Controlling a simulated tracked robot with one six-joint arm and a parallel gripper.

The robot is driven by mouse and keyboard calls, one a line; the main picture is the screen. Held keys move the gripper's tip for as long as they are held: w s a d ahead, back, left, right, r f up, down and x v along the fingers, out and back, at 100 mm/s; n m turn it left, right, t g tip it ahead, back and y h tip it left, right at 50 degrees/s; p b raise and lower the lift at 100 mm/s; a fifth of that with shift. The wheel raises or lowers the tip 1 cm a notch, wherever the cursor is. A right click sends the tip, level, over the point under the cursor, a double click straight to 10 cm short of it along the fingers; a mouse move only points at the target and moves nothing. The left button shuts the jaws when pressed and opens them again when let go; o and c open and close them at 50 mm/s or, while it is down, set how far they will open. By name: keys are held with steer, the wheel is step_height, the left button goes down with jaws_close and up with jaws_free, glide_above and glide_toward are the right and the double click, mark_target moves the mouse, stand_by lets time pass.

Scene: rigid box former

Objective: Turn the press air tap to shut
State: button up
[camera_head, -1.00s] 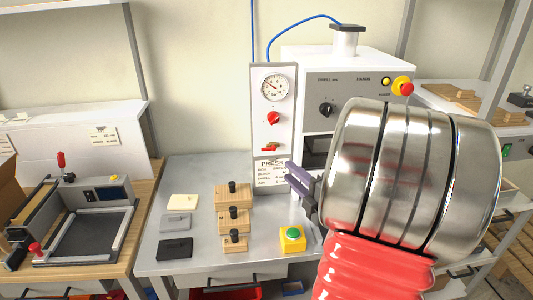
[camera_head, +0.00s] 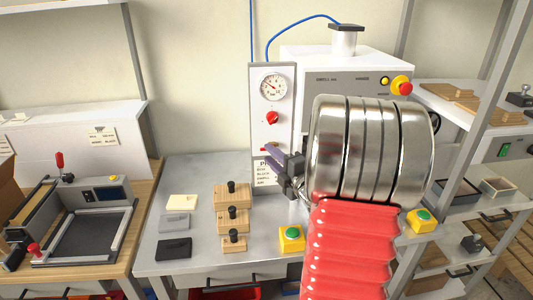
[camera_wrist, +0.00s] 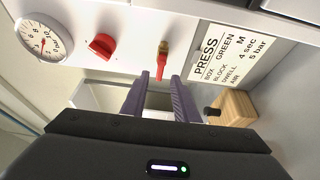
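The press air tap has a brass body and a red lever (camera_wrist: 161,66). It sits on the white panel, between the red knob (camera_wrist: 102,45) and the PRESS label (camera_wrist: 228,55). In the head view the lever (camera_head: 263,150) lies across the panel, pointing left, partly hidden behind my gripper (camera_head: 271,154). In the wrist view my gripper (camera_wrist: 158,82) is open and empty. Its two purple fingers point at the panel, with the lever just ahead, in line with the gap. I see no contact.
A pressure gauge (camera_head: 273,86) tops the panel. The press body (camera_head: 340,62) stands behind my wrist. Wooden blocks (camera_head: 233,217), flat plates (camera_head: 174,249) and a yellow box with a green button (camera_head: 292,238) lie on the grey bench below. A wooden block (camera_wrist: 233,106) shows near the right finger.

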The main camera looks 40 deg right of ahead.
steer(key=shift+x, duration=1.4)
jaws_close()
steer(key=shift+a, duration=0.1)
